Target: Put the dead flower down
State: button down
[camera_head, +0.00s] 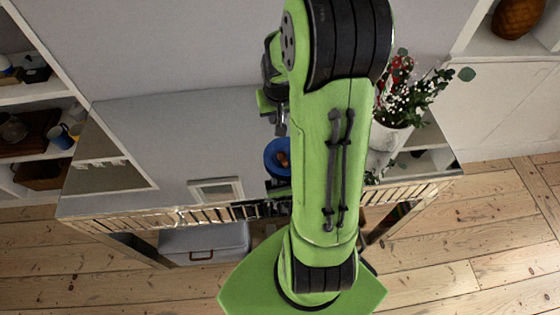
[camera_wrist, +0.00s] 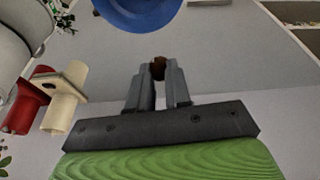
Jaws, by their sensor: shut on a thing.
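A small dark brown thing, which I take for the dead flower (camera_wrist: 158,66), shows between the fingertips of my gripper (camera_wrist: 158,84) in the wrist view. The grey fingers are shut on it, and only its end shows. A blue round dish (camera_wrist: 140,14) lies beyond the fingertips, cut off by the top edge. In the head view the blue dish (camera_head: 273,150) is partly behind my arm, with a brownish spot at its right side; I cannot tell whether that is the flower. My arm hides much of the gripper there.
A white vase (camera_head: 384,138) with red and white flowers stands right of my arm on the table. A small frame (camera_head: 216,191) is near the table's front edge. The table's left is mostly clear.

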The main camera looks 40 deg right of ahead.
jog(key=s+d+m+b, duration=0.1)
jog(key=s+d+b, duration=0.2)
jog(key=s, duration=0.1)
notch_tip(320, 180, down, 10)
jog(key=b, duration=0.3)
jog(key=c, duration=1.1)
grip_release()
jog(key=shift+o, duration=0.2)
jog(key=p+v, duration=0.5)
jog(key=v, duration=0.7)
jog(key=s+a+r+n+t, duration=0.1)
jog(key=s+a+r+n, duration=0.2)
jog(key=a, duration=0.7)
jog(key=s+a+r+n+t+y, duration=0.1)
jog(key=s+a+r+n, duration=0.2)
jog(key=s+a+r, duration=0.3)
jog(key=a, duration=0.4)
jog(key=shift+a+r+n+t+y+b, duration=0.2)
jog(key=shift+r+n+t+y+b, duration=0.1)
jog(key=shift+r, duration=0.05)
